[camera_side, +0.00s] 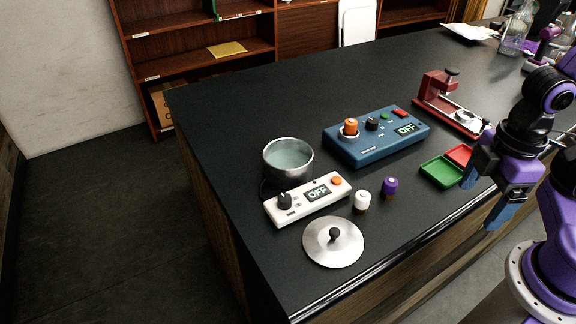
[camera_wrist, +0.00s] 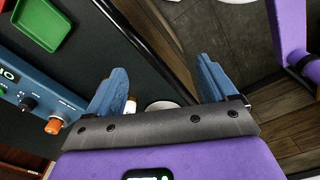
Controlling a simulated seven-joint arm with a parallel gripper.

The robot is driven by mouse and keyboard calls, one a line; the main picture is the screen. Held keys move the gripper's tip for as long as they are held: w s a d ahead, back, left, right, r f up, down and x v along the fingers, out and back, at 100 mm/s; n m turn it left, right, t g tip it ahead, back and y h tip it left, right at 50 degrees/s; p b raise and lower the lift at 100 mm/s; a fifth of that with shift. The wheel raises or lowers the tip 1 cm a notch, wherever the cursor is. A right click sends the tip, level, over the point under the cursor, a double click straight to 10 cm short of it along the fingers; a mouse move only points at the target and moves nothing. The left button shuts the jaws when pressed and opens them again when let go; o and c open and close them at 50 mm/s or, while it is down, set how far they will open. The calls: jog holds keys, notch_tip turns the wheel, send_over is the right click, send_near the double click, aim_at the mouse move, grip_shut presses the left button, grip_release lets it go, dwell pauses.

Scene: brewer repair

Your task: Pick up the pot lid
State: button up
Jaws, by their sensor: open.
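The pot lid (camera_side: 333,243) is a shiny silver disc with a black knob. It lies flat on the dark counter near the front edge in the side view. A pale rounded edge (camera_wrist: 160,105) between my fingers in the wrist view may be part of it; the rest is hidden by the gripper body. The grey pot (camera_side: 288,162) stands open behind the white control unit. My gripper (camera_side: 481,200) is open and empty, well right of the lid and above the counter's front edge. Its blue fingers are spread in the wrist view (camera_wrist: 160,68).
The white control unit (camera_side: 308,198) lies between lid and pot. A white capped piece (camera_side: 362,200) and a purple one (camera_side: 390,186) stand right of the lid. Green tray (camera_side: 441,172), blue box (camera_side: 376,137) and red stand (camera_side: 450,100) are further right. Counter left of the lid is clear.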

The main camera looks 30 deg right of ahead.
jog(key=c, duration=0.6)
jog(key=w+a+r+m, duration=0.2)
jog(key=w+a+r, duration=0.2)
jog(key=w+a, duration=0.4)
jog(key=w+a+r+m, duration=0.2)
jog(key=w+a+r, duration=0.25)
jog(key=a, duration=0.65)
send_over(335, 231)
jog(key=f, duration=1.3)
jog(key=shift+s+d, duration=0.2)
jog(key=shift+d, duration=0.2)
jog(key=shift+w+a+f, duration=0.15)
jog(key=shift+a+f, duration=0.05)
jog(key=shift+f, duration=1.15)
jog(key=shift+w+a+f, duration=0.1)
jog(key=shift+a+f, duration=0.1)
jog(key=shift+f, duration=1.1)
